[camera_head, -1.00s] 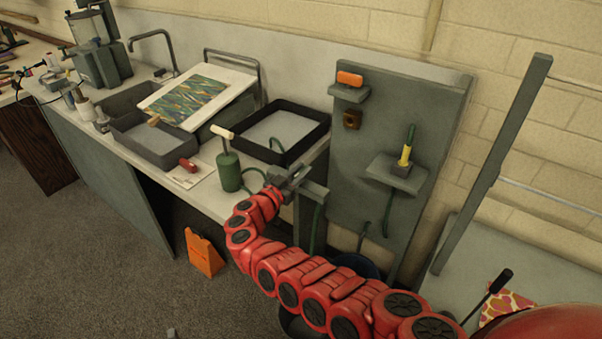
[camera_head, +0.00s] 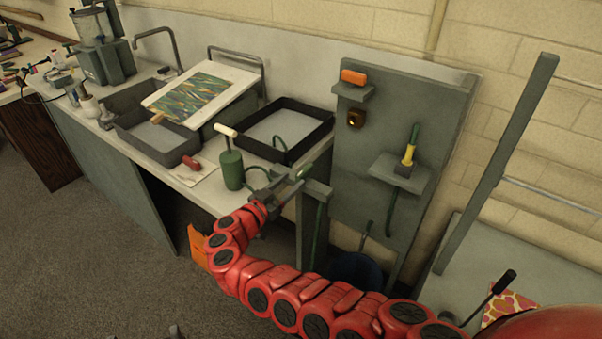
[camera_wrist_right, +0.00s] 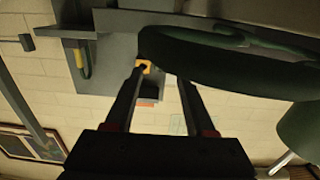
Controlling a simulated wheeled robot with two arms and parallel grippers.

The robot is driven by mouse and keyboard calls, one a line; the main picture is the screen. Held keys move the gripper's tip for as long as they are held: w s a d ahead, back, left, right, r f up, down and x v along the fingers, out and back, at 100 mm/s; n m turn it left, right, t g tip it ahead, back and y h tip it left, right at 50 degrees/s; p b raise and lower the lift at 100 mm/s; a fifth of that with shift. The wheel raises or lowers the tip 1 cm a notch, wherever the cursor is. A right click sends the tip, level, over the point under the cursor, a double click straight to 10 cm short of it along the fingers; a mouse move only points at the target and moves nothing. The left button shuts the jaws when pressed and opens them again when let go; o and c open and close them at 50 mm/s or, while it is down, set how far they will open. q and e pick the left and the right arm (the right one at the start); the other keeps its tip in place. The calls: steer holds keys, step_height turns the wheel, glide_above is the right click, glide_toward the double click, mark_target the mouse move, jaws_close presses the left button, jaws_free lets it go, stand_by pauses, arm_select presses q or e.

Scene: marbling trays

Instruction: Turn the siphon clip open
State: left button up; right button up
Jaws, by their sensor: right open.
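I cannot clearly make out a siphon clip. A green hose (camera_head: 281,142) arches over the near rim of the black tray (camera_head: 318,138); it also shows in the wrist view (camera_wrist_right: 262,41). Another green length hangs below the bench edge (camera_head: 318,222). My right gripper (camera_head: 288,180) is at the bench edge, just in front of the tray and right of the green pump (camera_head: 232,170). My left gripper is out of view.
An orange sign (camera_head: 198,247) stands on the floor, partly behind my arm.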

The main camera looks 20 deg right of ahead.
steer(key=b+v, duration=0.1)
steer(key=v, duration=0.9)
steer(key=shift+f, duration=0.1)
